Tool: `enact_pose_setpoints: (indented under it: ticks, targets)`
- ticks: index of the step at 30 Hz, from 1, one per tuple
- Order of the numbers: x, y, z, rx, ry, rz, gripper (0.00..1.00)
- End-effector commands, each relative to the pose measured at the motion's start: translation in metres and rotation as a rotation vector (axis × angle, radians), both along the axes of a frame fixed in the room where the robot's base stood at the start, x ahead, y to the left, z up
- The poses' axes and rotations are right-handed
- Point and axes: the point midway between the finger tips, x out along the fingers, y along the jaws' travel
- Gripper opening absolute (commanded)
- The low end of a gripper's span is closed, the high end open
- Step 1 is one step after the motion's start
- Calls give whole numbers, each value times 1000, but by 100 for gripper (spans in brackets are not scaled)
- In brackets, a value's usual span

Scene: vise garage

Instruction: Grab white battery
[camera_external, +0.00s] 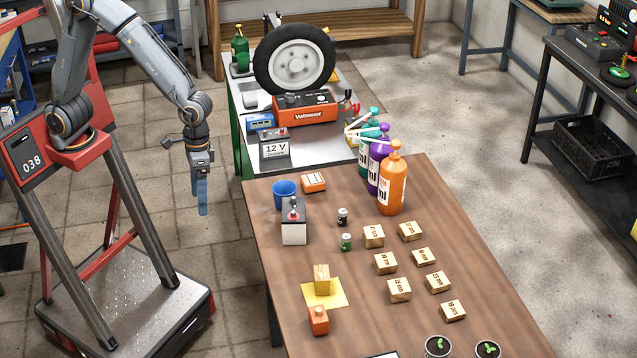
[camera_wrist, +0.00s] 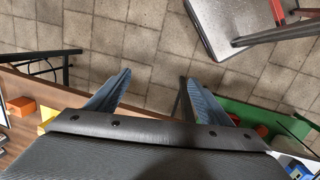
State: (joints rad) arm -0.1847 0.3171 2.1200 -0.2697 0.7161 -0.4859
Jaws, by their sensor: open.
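My gripper (camera_external: 202,210) hangs pointing down over the floor, left of the table and apart from the battery. The white battery cannot be made out in the wrist view.
A blue cup (camera_external: 285,193) stands just behind the battery, with an orange box (camera_external: 313,182) beside it. A black small cell (camera_external: 342,217) and a green one (camera_external: 346,242) stand to its right. A 12 V battery (camera_external: 274,150) sits on the metal bench behind.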

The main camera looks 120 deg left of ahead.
Motion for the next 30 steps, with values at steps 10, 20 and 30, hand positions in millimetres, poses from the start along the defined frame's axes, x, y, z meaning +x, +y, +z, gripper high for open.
enact_pose_setpoints:
  ticks: [10, 20, 30]
  targets:
    - [155, 104, 12, -319, 105, 895, 74]
    - [205, 155, 14, -483, 170, 1214, 74]
    - [215, 140, -12, -486, 173, 1220, 74]
